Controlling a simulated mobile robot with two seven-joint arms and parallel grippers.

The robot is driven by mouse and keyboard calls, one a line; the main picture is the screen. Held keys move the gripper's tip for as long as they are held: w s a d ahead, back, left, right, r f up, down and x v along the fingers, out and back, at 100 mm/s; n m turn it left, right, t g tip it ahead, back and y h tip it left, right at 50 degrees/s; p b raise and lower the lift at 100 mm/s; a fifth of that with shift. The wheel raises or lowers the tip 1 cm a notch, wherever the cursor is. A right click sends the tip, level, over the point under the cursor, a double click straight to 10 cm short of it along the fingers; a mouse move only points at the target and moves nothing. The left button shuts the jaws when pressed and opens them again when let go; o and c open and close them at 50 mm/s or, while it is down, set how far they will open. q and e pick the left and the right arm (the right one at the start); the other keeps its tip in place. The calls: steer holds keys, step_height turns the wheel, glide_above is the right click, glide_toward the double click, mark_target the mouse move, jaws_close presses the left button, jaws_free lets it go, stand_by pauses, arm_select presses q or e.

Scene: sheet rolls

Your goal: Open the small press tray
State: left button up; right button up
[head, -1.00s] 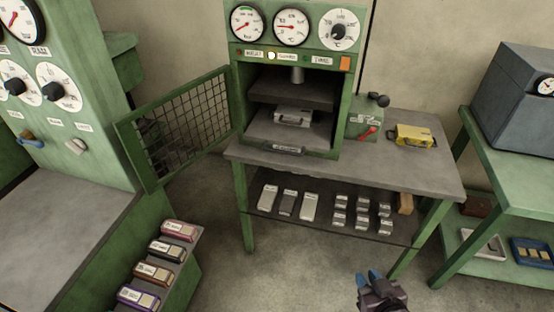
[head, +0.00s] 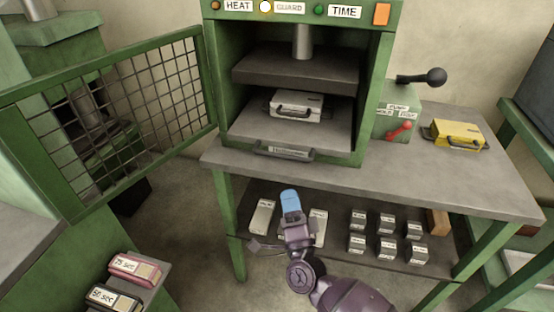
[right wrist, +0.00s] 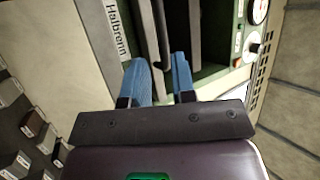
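The small press (head: 372,90) stands on a grey bench with its chamber open to the front. Its tray (head: 250,128) lies inside, with its front edge at the chamber mouth. A dark bar handle (head: 286,152) runs along the tray's front; it also shows in the right wrist view (right wrist: 160,30). A silver case-like mould (head: 297,105) sits on the tray. My right gripper (head: 290,198) is below and in front of the handle. In the right wrist view its blue fingers (right wrist: 159,68) are apart, with the handle just beyond the gap, not clearly between them. My left gripper is out of view.
The mesh guard door (head: 130,110) is swung open to the left. A lever box (head: 398,112) and a yellow case (head: 455,134) stand right of the press. The lower shelf (head: 335,255) holds several blocks. Labelled pieces (head: 133,268) lie at lower left.

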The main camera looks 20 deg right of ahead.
mark_target(282, 156)
steer(key=x, duration=1.1)
steer(key=shift+s, duration=0.1)
jaws_close()
